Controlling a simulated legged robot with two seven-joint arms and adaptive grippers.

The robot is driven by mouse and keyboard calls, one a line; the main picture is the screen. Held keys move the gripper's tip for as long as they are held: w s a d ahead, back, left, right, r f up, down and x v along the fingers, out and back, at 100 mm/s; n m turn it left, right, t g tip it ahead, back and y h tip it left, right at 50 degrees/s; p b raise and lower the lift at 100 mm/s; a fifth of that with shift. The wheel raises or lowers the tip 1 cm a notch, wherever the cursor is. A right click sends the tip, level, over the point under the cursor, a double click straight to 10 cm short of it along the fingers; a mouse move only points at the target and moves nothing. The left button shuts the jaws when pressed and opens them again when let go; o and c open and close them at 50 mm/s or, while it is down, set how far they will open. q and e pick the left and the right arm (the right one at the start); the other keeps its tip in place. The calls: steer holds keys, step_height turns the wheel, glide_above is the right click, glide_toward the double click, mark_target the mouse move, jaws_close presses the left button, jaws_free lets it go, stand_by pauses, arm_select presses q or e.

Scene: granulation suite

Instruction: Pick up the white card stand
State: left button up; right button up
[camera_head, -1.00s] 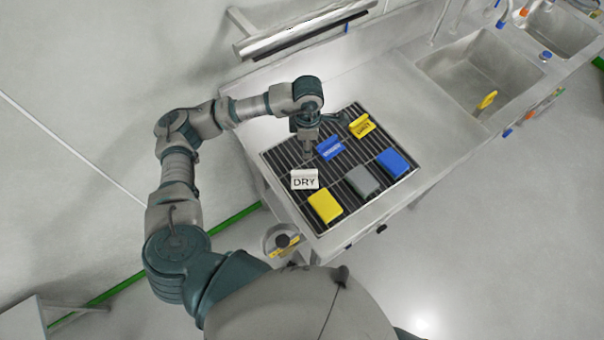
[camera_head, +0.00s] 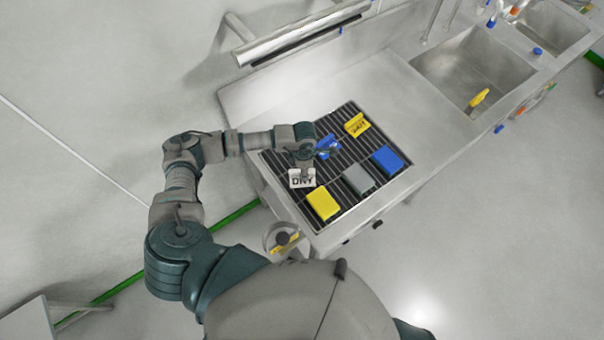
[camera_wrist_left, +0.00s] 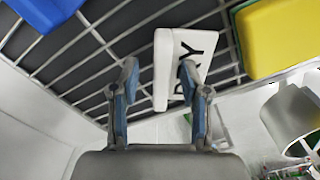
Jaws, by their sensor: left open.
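The white card stand (camera_head: 302,179), lettered DRY, stands on the dark slatted rack at its near left part. In the left wrist view the white card stand (camera_wrist_left: 184,62) lies just ahead of and between the fingertips, nearer the right finger. My left gripper (camera_wrist_left: 158,82) is open and empty there, its two blue-padded fingers apart. In the head view my left gripper (camera_head: 304,166) is right over the stand and partly covers it; whether it touches the stand is unclear. My right gripper is not in view.
The rack (camera_head: 283,195) also holds a yellow block (camera_head: 322,203), a grey block (camera_head: 358,181), a blue block (camera_head: 387,160), a blue card stand (camera_head: 327,146) and a yellow card stand (camera_head: 357,125). A sink (camera_head: 470,65) lies at the back right. The bench behind the rack is clear.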

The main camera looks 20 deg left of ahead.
arm_select(q)
steer(key=shift+a+f, duration=0.1)
steer(key=shift+d, duration=0.3)
jaws_close()
